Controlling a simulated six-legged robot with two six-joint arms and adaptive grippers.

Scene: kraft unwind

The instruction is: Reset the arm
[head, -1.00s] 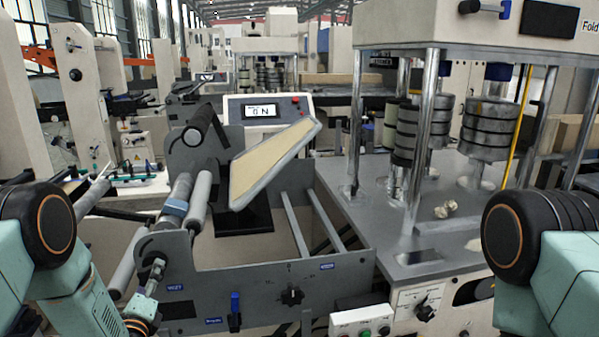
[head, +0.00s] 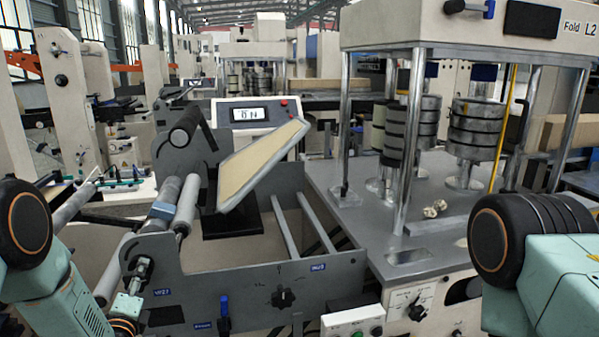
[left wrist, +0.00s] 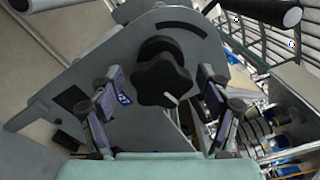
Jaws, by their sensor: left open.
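My left gripper (left wrist: 162,110) is open in the left wrist view, its two purple-grey fingers spread wide. A black lobed knob (left wrist: 160,80) on a grey machine plate (left wrist: 95,75) shows between and beyond the fingers. I see nothing held, and I cannot tell how far the knob is from the fingertips. In the head view my left arm (head: 50,270) comes in at the lower left, beside the grey unwind frame (head: 180,270). My right arm (head: 530,260) is at the lower right, with its gripper out of view.
The unwind machine carries rollers (head: 187,205), a tilted tan panel (head: 262,165), a display box (head: 255,112) and a front black knob (head: 283,298). A press with metal posts (head: 410,150) stands on a grey table (head: 400,225) at the right, close to my right arm.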

